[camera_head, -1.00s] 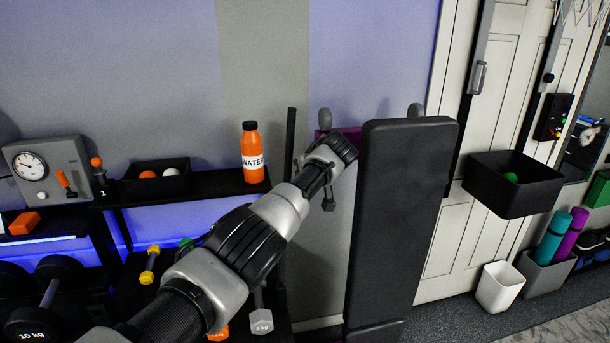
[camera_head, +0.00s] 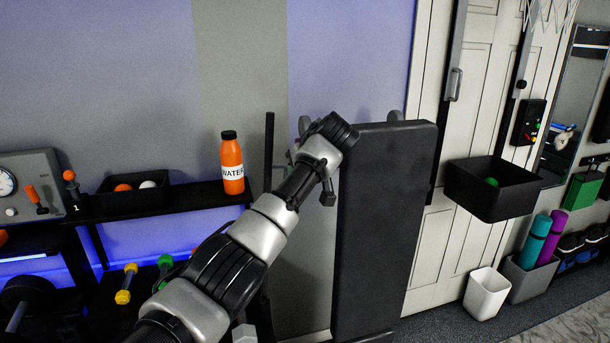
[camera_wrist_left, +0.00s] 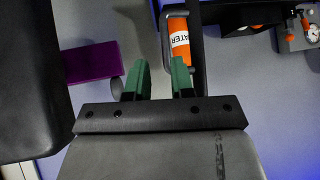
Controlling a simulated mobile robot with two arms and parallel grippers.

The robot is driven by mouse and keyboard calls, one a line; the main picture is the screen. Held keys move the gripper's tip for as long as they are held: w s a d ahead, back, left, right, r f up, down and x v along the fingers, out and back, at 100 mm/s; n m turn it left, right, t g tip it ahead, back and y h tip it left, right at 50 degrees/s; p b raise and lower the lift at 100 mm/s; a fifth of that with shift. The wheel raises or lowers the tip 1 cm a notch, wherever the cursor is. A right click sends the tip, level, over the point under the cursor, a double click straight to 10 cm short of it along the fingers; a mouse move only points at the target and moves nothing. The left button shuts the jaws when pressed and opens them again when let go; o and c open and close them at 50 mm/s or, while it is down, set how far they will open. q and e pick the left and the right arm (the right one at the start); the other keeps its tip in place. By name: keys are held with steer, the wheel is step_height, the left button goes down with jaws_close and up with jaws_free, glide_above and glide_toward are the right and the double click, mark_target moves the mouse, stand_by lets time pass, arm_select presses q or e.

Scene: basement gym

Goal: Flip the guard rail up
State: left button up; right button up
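In the left wrist view, my left gripper (camera_wrist_left: 162,78) has two green fingers held apart, with nothing visible between them. Just beyond the fingertips is a thin grey looped bar (camera_wrist_left: 163,38), which may be the guard rail. It is seen in front of the orange water bottle (camera_wrist_left: 178,30), and I cannot tell whether the fingers touch it. In the head view, my left wrist (camera_head: 325,140) is beside the upper left of the black padded bench back (camera_head: 380,220) and hides most of the fingers and rail area. My right gripper is not in view.
The orange bottle (camera_head: 232,165) stands on the black shelf (camera_head: 200,195), near a thin black post (camera_head: 268,150). A purple block (camera_wrist_left: 92,62) is left of the fingers in the wrist view. A black bin (camera_head: 490,195) hangs on the door at right.

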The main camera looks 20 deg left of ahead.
arm_select(q)
steer(key=v, duration=0.3)
steer(key=shift+s+b, duration=0.1)
steer(key=shift+b, duration=0.25)
